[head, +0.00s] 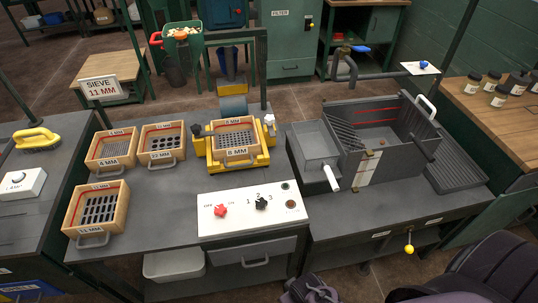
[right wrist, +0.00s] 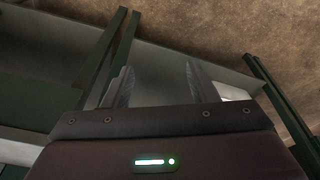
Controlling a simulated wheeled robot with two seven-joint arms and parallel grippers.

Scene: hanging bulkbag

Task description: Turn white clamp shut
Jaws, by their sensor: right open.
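The white clamp (head: 269,121) stands on the right side of the yellow sieve frame (head: 265,160). It looks upright, and I cannot tell whether it is shut. A wooden sieve marked 8 MM (head: 236,155) sits in the frame. A black clamp (head: 197,131) is on the frame's left side. My right gripper (right wrist: 157,84) is open in the right wrist view, with nothing between its fingers. It is well away from the clamp, over the floor and green bench legs. My left gripper is not in view.
Wooden sieves (head: 110,149) stand left of the frame. A white control panel (head: 252,209) with red and black knobs lies in front. A green post (head: 264,70) rises behind the white clamp.

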